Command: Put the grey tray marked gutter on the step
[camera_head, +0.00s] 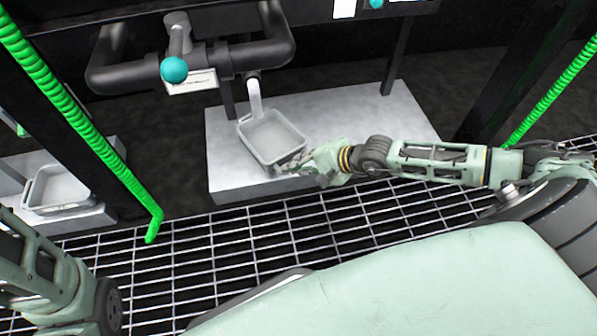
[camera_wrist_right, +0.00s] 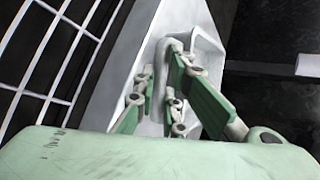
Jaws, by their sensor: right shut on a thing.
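A grey tray (camera_head: 271,138) sits on the pale step (camera_head: 330,112), near its left front part, under a light spout. No marking is legible on it. My right gripper (camera_head: 283,168) is at the tray's near right rim. In the right wrist view, the fingers of my right gripper (camera_wrist_right: 160,95) are closed around the rim of the tray (camera_wrist_right: 204,45). I cannot tell whether the tray's base rests flat on the step. My left arm shows at the lower left, but its gripper is outside the view.
A second grey tray (camera_head: 57,188) sits on another pale block at the left. Dark pipes with a teal knob (camera_head: 174,69) hang above the step. Green hoses (camera_head: 75,115) run down posts at both sides. Metal grating (camera_head: 250,240) covers the floor in front.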

